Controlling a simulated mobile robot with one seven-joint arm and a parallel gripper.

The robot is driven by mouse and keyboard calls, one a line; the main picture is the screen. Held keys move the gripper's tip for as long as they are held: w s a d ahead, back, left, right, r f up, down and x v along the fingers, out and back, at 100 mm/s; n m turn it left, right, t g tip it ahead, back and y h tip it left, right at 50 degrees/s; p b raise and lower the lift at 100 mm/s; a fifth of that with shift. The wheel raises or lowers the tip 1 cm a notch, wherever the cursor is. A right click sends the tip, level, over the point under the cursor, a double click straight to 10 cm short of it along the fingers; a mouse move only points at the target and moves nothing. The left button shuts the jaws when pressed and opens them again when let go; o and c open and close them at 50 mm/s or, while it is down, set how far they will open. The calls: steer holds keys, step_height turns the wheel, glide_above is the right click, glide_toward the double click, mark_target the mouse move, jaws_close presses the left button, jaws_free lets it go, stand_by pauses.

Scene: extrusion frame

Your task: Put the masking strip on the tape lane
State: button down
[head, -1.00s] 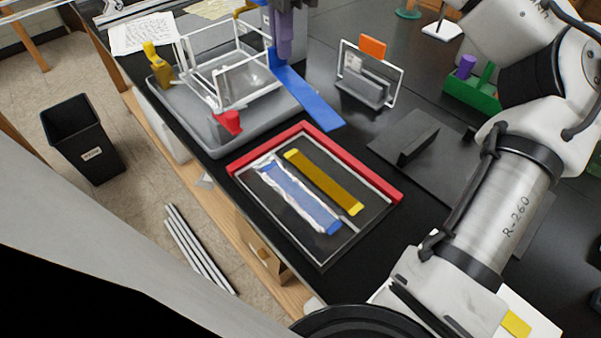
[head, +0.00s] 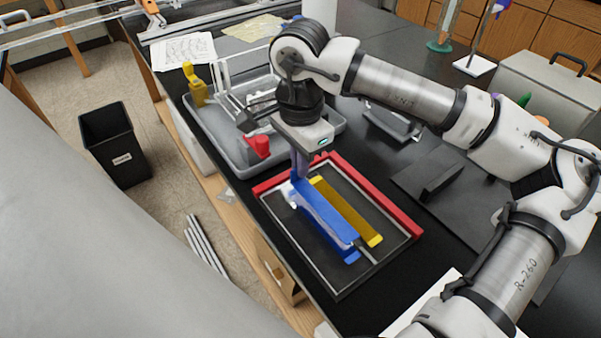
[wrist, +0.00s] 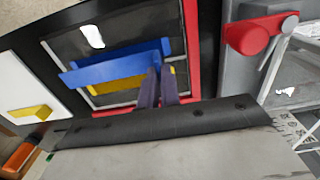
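The blue masking strip (head: 325,218) is a long flat bar with an upright tab at its far end. My gripper (head: 299,174) is shut on that tab, its purple fingers also showing in the wrist view (wrist: 158,78). The strip (wrist: 115,65) lies over the blue-ended tape lane (head: 350,256), covering most of it; one blue end shows past the strip. I cannot tell whether the strip touches the lane. A yellow lane (head: 345,210) runs beside it on the same framed black panel (head: 300,245), partly hidden by the strip in the wrist view.
A red rail (head: 395,203) edges the panel. A grey tray (head: 225,135) with a white wire frame, yellow clamp and red piece (head: 257,146) stands behind it. A black plate with a raised block (head: 440,183) lies to the right. The bench edge is close on the left.

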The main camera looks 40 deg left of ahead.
step_height(320, 180, down, 4)
steer(key=shift+f+p, duration=0.1)
steer(key=shift+p, duration=0.25)
steer(key=shift+f, duration=0.1)
steer(key=shift+f+b, duration=0.2)
steer(key=shift+b, duration=0.1)
steer(key=c, duration=1.6)
jaws_free()
steer(key=shift+r, duration=0.1)
steer(key=shift+r, duration=0.1)
steer(key=shift+r+p, duration=0.2)
steer(key=shift+p, duration=0.25)
step_height(320, 180, up, 12)
steer(key=shift+f+b, duration=0.15)
steer(key=shift+b, duration=0.9)
